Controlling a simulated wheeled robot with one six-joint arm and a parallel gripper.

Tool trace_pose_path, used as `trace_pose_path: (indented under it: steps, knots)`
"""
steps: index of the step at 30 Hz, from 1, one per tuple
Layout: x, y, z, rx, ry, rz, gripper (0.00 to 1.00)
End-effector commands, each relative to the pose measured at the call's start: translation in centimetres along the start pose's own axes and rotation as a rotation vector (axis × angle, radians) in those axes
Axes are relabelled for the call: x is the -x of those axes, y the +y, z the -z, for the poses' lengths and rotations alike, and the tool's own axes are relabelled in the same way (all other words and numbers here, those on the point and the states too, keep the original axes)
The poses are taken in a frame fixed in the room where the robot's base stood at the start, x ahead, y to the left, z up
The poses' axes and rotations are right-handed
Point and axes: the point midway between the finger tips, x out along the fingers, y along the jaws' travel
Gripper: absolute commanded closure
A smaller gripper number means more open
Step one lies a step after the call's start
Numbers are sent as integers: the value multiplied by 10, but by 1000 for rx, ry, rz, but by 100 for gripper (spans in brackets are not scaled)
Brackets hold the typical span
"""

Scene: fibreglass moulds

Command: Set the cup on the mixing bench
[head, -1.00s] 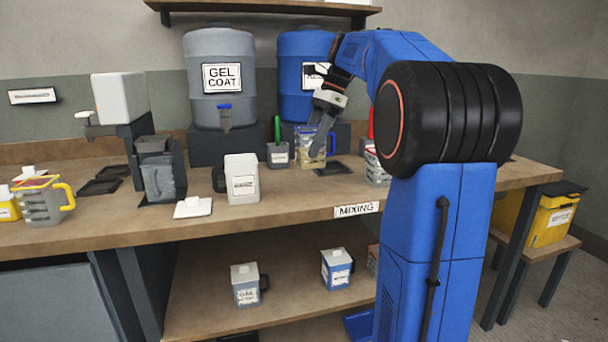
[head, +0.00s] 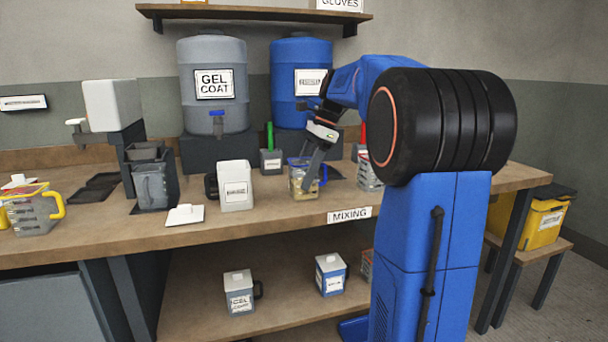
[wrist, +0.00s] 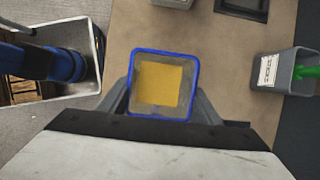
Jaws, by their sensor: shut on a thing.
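The cup (head: 303,186) is clear with a blue rim, a blue handle and yellowish contents. My gripper (head: 305,172) is shut on it and holds it upright by its sides, near the front of the mixing bench (head: 270,212), behind the MIXING label (head: 349,214). I cannot tell whether its base touches the bench top. In the wrist view the cup (wrist: 160,84) sits between my fingers, its square opening facing the camera with a yellow surface inside.
A white jug (head: 236,186) stands left of the cup. A grey pot with a green handle (head: 270,160) stands behind it, and a labelled container (head: 368,178) stands to the right. A white lid (head: 185,214) lies farther left. Some bare bench surrounds the cup.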

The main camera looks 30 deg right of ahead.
Motion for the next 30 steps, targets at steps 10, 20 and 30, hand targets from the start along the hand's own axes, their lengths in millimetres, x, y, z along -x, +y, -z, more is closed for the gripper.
trace_pose_path:
  steps: [10, 20, 30]
  knots:
    - [-1, 0, 0, 0, 0, 0, 24]
    - [19, -1, 0, -1, 0, 2, 24]
    - [84, -1, 0, -1, 0, 3, 24]
